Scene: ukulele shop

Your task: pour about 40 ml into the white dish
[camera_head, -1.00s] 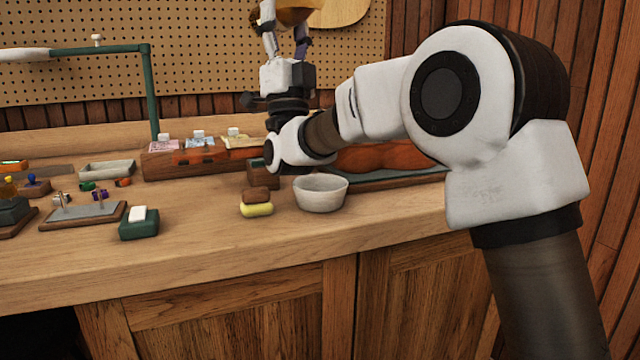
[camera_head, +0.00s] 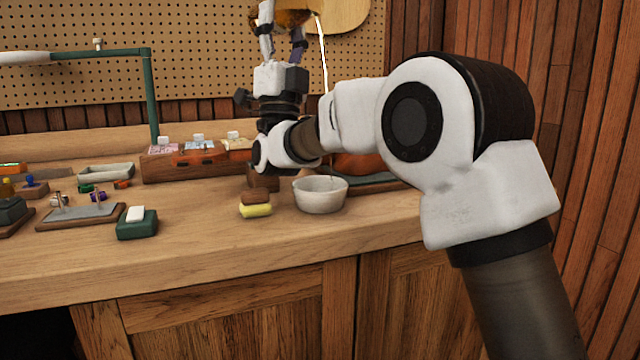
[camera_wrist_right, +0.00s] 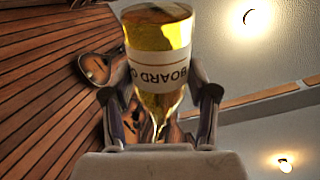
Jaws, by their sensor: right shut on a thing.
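The white dish (camera_head: 320,196) stands on the workbench near its middle. My right gripper (camera_head: 283,32) is raised high above the bench, left of and above the dish, at the top of the head view. It is shut on a bottle of yellow liquid (camera_wrist_right: 160,40) with a white label reading "BOARD O…". In the head view the bottle (camera_head: 296,17) is amber, tilted and partly cut off by the top edge. A thin pale stream (camera_head: 322,55) falls from it, passes behind my arm and lines up with the dish. The level inside the dish cannot be told. My left gripper is not in view.
A wooden holder (camera_head: 185,167) with packets stands behind. A green box (camera_head: 137,228) lies front left. The bench front (camera_head: 240,255) is clear.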

